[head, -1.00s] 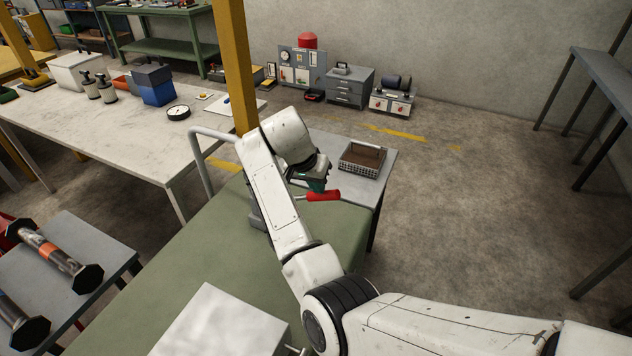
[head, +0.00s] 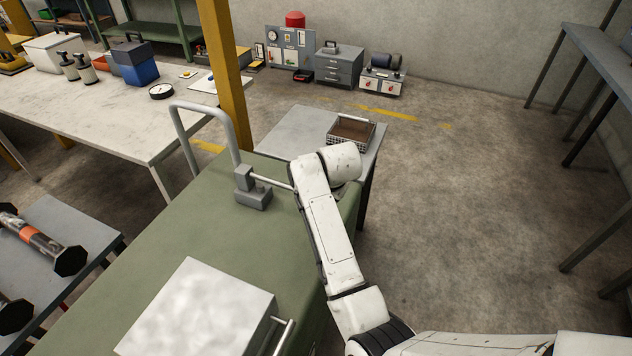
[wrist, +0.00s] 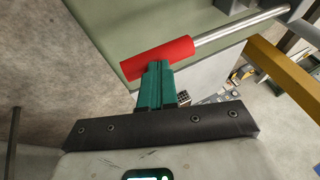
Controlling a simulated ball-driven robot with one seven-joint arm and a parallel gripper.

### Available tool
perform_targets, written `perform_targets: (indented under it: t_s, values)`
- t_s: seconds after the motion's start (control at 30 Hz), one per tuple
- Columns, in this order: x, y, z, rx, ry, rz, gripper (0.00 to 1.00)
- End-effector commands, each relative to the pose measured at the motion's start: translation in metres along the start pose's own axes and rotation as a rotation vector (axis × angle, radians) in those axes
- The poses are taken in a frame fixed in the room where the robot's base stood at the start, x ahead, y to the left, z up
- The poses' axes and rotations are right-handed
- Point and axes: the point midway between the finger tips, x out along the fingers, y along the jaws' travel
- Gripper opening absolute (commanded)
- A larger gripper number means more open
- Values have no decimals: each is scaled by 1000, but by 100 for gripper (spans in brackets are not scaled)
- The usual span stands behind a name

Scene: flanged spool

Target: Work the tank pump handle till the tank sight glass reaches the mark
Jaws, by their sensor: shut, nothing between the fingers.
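The pump handle's metal rod (head: 270,182) juts right from a grey pivot block (head: 252,190) on the large green body (head: 190,225). Its red grip is hidden behind my arm in the head view. The red grip (wrist: 160,57) and rod (wrist: 240,26) show in the wrist view. My gripper (wrist: 156,65) has its green fingers shut together, with nothing between them. The fingertips lie right at the red grip, overlapping its edge; whether they touch cannot be told. I cannot make out a sight glass or mark in either view.
A grey bent tube (head: 215,112) rises beside the pivot block. A white-topped box (head: 200,312) stands on the near green top. A grey table (head: 290,130) with a wire basket (head: 352,132) is beyond, near a yellow post (head: 224,75). Open floor lies right.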

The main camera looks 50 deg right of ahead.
Motion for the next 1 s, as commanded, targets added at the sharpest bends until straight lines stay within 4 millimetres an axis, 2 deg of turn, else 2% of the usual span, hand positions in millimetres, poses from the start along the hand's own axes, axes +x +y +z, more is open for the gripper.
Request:
perform_targets:
  t_s: [0.1,0.4,0.83,1.0]
  values:
    - [14,8,6,4,-1,-8,0]
    - [28,16,11,4,-2,-5,0]
    - [31,20,14,5,-8,2,0]
    - [26,18,10,5,-8,3,0]
